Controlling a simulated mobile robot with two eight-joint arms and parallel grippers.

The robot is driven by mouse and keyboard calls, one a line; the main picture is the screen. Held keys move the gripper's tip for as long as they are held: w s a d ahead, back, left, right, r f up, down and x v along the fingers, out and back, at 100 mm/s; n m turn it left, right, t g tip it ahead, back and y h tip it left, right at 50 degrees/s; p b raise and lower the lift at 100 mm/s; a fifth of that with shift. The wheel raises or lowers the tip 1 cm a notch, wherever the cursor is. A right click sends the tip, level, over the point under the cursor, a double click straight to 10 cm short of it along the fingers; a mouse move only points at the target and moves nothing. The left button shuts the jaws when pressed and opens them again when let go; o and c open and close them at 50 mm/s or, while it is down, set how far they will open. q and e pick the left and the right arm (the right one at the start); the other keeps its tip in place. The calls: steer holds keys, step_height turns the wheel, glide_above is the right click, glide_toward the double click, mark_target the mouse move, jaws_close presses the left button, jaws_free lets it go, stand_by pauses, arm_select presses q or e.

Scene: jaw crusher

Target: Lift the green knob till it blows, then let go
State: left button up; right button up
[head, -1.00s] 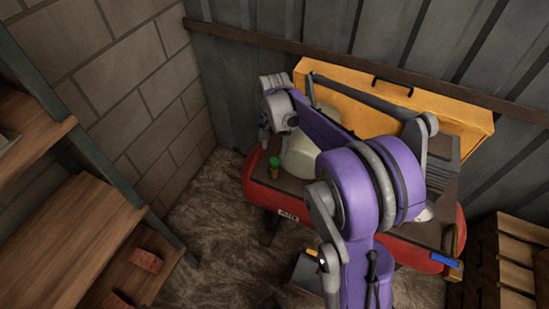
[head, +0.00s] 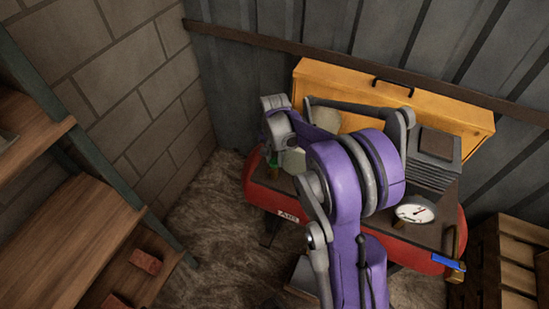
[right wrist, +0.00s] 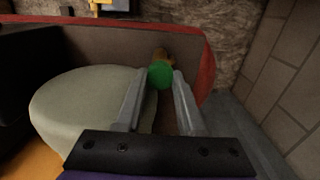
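The green knob (head: 273,160) is at the left end of the red compressor (head: 455,225), partly hidden by my right gripper (head: 270,146) in the head view. In the right wrist view the round green knob (right wrist: 160,75) shows between the two fingertips of my right gripper (right wrist: 161,76). The fingers are spread, one on each side of it. Whether either finger touches it cannot be told. A brass-coloured stem shows just behind the knob. My left gripper is not in view.
A pale rounded housing (right wrist: 80,108) lies close beside the left finger. A round gauge (head: 415,213) and a dark ribbed block (head: 435,160) are on the compressor's right. A yellow box (head: 450,115) stands behind, a wooden shelf (head: 70,240) at left, pallets (head: 520,255) at right.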

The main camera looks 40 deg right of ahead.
jaws_close()
